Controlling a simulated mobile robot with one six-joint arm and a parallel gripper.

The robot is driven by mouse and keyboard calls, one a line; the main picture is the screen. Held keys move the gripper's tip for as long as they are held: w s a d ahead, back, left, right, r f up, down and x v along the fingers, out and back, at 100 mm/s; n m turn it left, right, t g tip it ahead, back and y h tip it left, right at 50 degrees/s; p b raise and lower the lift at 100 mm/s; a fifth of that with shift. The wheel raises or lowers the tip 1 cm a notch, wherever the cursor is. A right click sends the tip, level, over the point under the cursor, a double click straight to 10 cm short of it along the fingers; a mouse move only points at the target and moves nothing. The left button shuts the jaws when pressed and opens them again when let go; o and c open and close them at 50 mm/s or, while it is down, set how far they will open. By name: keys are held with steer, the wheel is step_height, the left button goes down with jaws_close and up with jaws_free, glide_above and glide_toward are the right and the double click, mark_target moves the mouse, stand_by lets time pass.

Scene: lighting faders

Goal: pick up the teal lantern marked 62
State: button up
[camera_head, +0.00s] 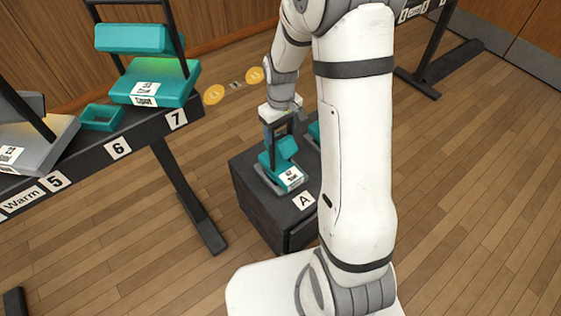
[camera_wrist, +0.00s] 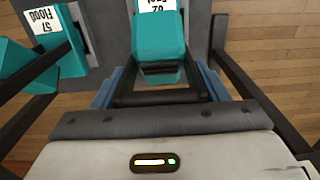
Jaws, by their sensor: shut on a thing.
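The teal lantern marked 62 (camera_head: 279,163) is at the front of a dark box marked A, with a white label on its front. In the wrist view its teal body (camera_wrist: 159,38) carries a label seen upside down and partly cut off at the top edge. My gripper (camera_head: 279,122) is above the lantern and shut on its black top handle; the blue fingers (camera_wrist: 160,95) show at both ends of the handle bar. The lantern is over a grey plate; I cannot tell whether it still touches it.
A second teal lantern, marked 57 Flood (camera_wrist: 62,55), stands close beside it, mostly hidden by my arm in the head view. A dark rail (camera_head: 85,152) at left holds another teal lantern (camera_head: 155,84) and a grey one (camera_head: 40,140). Wooden floor (camera_head: 120,240) is clear.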

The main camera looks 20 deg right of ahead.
jaws_close()
stand_by(0.3)
